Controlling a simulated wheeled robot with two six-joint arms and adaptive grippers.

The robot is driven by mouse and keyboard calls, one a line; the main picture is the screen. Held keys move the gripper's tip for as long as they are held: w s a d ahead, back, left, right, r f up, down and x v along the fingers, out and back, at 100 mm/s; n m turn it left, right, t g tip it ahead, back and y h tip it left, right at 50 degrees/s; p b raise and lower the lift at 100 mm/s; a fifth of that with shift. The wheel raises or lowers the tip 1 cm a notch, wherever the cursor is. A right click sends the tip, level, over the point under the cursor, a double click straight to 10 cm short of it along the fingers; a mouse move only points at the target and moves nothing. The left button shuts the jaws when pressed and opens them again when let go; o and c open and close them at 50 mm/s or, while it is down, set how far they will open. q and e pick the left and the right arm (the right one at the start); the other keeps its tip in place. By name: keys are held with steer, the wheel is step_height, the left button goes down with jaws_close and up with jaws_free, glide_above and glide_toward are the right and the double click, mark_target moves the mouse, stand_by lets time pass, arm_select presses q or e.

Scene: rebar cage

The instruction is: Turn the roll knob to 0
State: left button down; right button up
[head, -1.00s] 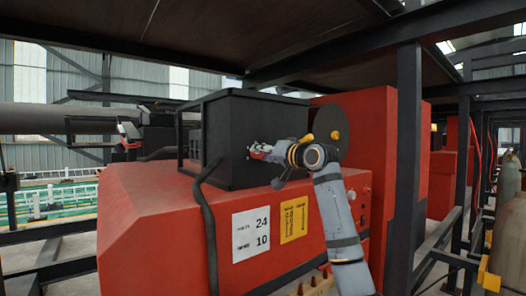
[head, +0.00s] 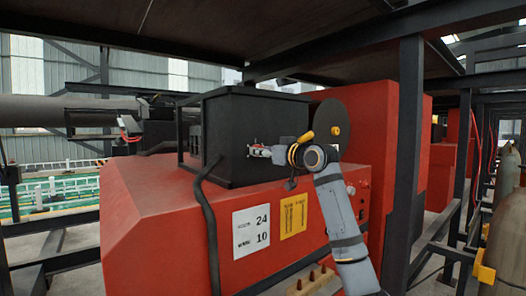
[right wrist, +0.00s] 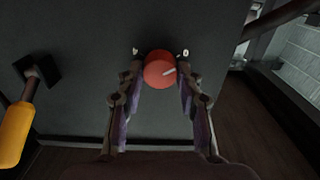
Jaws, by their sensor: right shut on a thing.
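The roll knob is a round red knob (right wrist: 160,70) with a white pointer line, on the side of a black box (head: 255,110). In the right wrist view its pointer aims right and slightly up. A white 0 mark is just above right of the knob, and another small mark, too small to read, is above left. My right gripper (right wrist: 160,80) has its fingers on both sides of the knob and is shut on it. In the head view the right gripper (head: 258,151) reaches the box from the right, and its fingers largely hide the knob. My left gripper is not in view.
A yellow-handled lever (right wrist: 15,130) sticks out left of the knob; it also shows in the head view (head: 309,137). The red machine body (head: 150,200) carries a white sign (head: 251,233) reading 24 and 10, and a yellow label (head: 293,215). A dark post (head: 408,160) stands right of my arm.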

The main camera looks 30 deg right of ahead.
steer(key=shift+f, duration=0.15)
steer(key=o, duration=1.2)
steer(key=shift+s, duration=0.1)
steer(key=s, duration=0.7)
steer(key=shift+s+d, duration=0.1)
steer(key=shift+d, duration=0.15)
steer(key=shift+s+d, duration=0.1)
